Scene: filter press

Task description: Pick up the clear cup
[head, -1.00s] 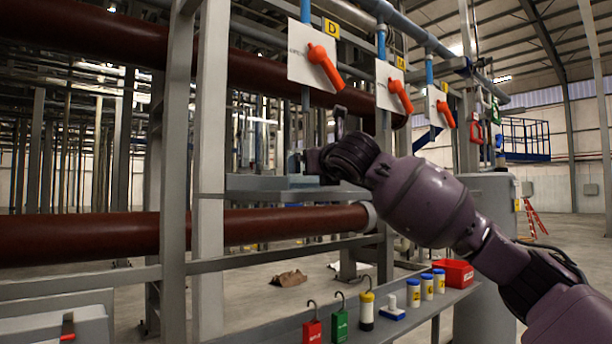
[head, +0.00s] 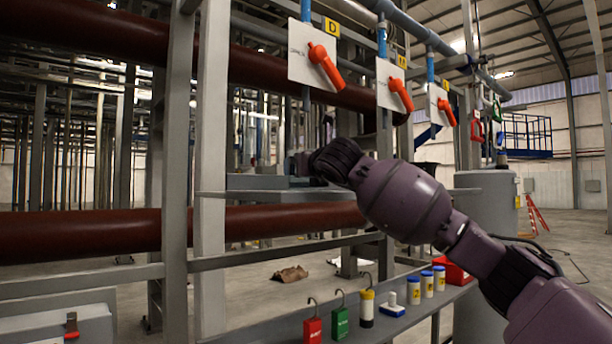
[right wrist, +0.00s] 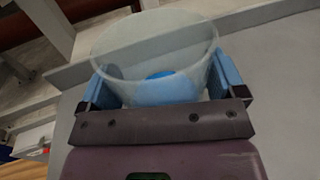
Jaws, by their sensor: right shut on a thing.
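The clear cup (right wrist: 155,45) is a see-through, wide-rimmed cup with blue showing through its lower part. In the right wrist view it sits between the two blue fingers of my right gripper (right wrist: 160,84), which is shut on it. In the head view my right gripper (head: 302,166) is at the small grey shelf between the posts. The cup cannot be made out there, and I cannot tell whether it still touches the shelf. My left gripper is not in view.
The grey shelf (head: 240,196) has a raised back edge. A dark red pipe (head: 90,237) runs below it, and orange-handled valves (head: 325,66) hang above. A lower ledge (head: 395,324) holds a red padlock (head: 312,329), a green padlock (head: 340,322), several small containers and a red box.

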